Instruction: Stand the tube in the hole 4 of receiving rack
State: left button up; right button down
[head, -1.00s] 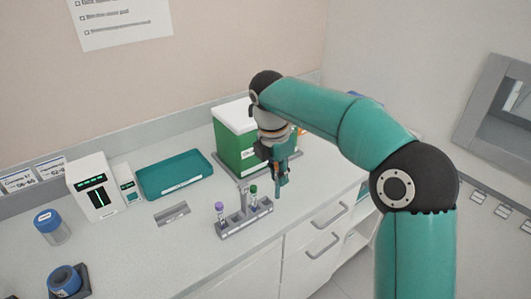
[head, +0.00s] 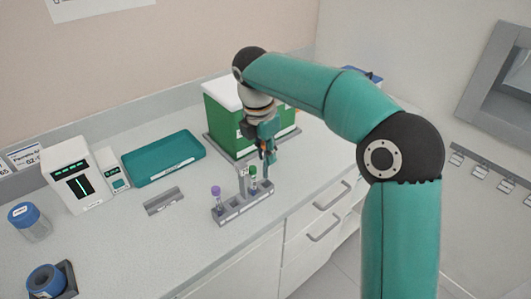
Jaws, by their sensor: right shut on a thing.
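The grey rack (head: 231,215) stands near the counter's front edge. A purple-capped tube (head: 216,199) stands at its left end and a green-capped tube (head: 253,180) nearer its right end. A thin grey upright piece (head: 242,178) rises between them. My right gripper (head: 269,158) is shut on a small tube, mostly hidden by the fingers, with a bit of orange showing. It appears just beyond the right end of the rack, pointing down; the exact height above the rack is hard to tell. The hole numbers are not readable. My left gripper is not in view.
A green box with a white lid (head: 222,125) stands behind the gripper. A teal tray (head: 164,158), a small grey block (head: 164,201), a white device (head: 71,177) and blue-lidded jar (head: 29,221) are to the left.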

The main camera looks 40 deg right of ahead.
aim_at(267, 177)
jog(key=shift+f+b, duration=0.3)
jog(key=shift+f, duration=0.2)
jog(key=shift+p, duration=0.3)
jog(key=shift+f+p, duration=0.35)
jog(key=shift+p, duration=0.05)
dwell(1.0)
jog(key=shift+f, duration=0.15)
jog(key=shift+f, duration=0.35)
jog(key=shift+f+b, duration=0.3)
dwell(0.3)
jog(key=shift+f, duration=0.4)
